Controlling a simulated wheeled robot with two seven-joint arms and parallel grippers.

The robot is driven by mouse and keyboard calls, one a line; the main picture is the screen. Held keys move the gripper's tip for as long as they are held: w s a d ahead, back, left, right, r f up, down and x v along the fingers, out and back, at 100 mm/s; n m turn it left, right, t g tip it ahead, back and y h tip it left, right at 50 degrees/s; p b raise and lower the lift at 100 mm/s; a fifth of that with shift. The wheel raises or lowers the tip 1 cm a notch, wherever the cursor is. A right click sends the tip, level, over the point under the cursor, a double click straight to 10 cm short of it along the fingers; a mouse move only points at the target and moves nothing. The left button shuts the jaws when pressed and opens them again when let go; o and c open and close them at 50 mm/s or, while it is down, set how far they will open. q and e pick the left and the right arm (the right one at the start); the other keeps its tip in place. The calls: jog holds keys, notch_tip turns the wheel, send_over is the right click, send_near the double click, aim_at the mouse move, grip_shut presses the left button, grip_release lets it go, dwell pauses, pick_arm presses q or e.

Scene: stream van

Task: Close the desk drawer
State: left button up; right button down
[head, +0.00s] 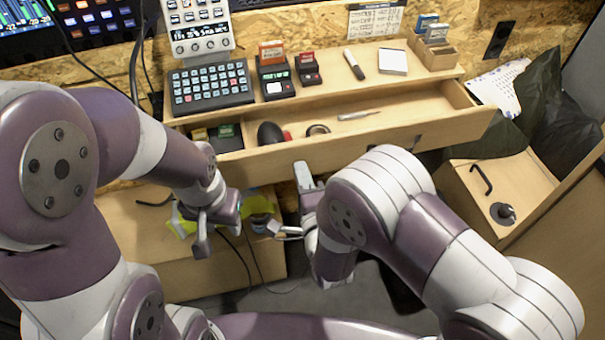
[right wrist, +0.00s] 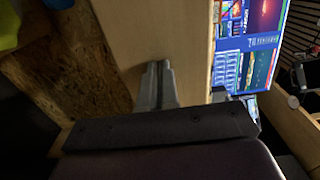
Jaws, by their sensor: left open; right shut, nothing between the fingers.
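The desk drawer (head: 350,146) is pulled open below the desk top, with its inside and wooden front panel showing in the head view. Inside it lie a dark mouse-like object (head: 270,133), a small ring (head: 317,129) and a thin pale tool (head: 358,115). My right gripper (head: 303,175) is shut and empty at the lower edge of the drawer front, left of its middle. In the right wrist view its closed fingers (right wrist: 158,82) are close to a wooden panel; I cannot tell whether they touch. My left gripper (head: 220,225) is open and empty, below the drawer's left end.
The desk top (head: 335,85) carries a keypad (head: 210,86), card holders (head: 275,70) and a white pad (head: 393,61). A wooden box (head: 500,190) with a black handle stands at the right. A low wooden bench (head: 140,235) with cloth and cables is below left.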

aim_at(289, 133)
jog(key=b+x, duration=0.2)
jog(key=x, duration=0.4)
jog(key=b+x, duration=0.2)
jog(key=x, duration=0.4)
jog(key=shift+f, duration=0.25)
jog(key=shift+w+r+b, duration=0.2)
jog(key=shift+b, duration=0.1)
jog(key=shift+r, duration=0.3)
